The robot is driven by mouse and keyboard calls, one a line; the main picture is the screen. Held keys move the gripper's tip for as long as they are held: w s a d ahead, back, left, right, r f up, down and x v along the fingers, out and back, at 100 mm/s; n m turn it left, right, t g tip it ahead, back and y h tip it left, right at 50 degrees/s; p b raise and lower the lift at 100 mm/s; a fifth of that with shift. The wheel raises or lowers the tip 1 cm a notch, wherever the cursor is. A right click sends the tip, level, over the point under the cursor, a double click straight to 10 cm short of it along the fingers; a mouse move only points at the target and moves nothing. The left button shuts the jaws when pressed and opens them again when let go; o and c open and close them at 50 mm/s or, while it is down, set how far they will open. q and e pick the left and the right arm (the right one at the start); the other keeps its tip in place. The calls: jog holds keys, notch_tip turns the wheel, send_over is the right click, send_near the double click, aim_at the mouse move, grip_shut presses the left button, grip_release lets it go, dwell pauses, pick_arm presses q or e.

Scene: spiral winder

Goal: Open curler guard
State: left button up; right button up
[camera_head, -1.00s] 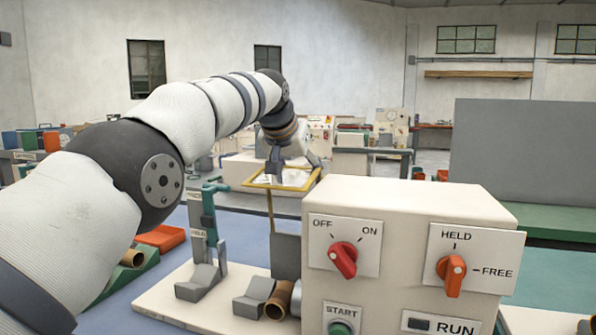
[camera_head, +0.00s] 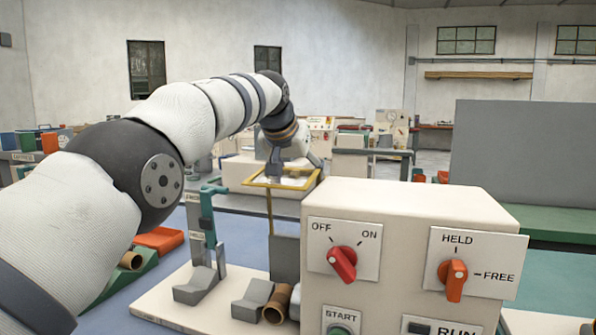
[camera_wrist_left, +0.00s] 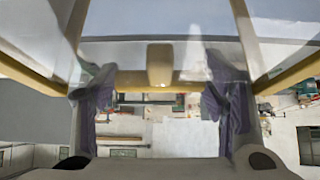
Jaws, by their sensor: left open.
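The curler guard (camera_head: 250,183) is a yellow-edged frame with a clear panel, behind the cream control box. My left gripper (camera_head: 290,167) reaches over to it from behind the arm, pointing down at the frame. In the left wrist view, the guard's yellow bar (camera_wrist_left: 195,80) crosses between my open left fingers (camera_wrist_left: 160,100). A small tan knob (camera_wrist_left: 160,65) on the bar sits between the fingers, with space on both sides. Contact cannot be told. The right gripper is not in view.
The cream control box (camera_head: 410,205) stands close in front, with a red OFF/ON knob (camera_head: 342,264) and an orange HELD/FREE knob (camera_head: 453,273). A teal-handled clamp (camera_head: 207,222) and a cardboard tube (camera_head: 277,304) are left of it. A grey panel (camera_head: 525,150) stands at right.

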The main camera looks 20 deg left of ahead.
pick_arm(q)
jog(key=v, duration=1.2)
jog(key=shift+d, duration=0.1)
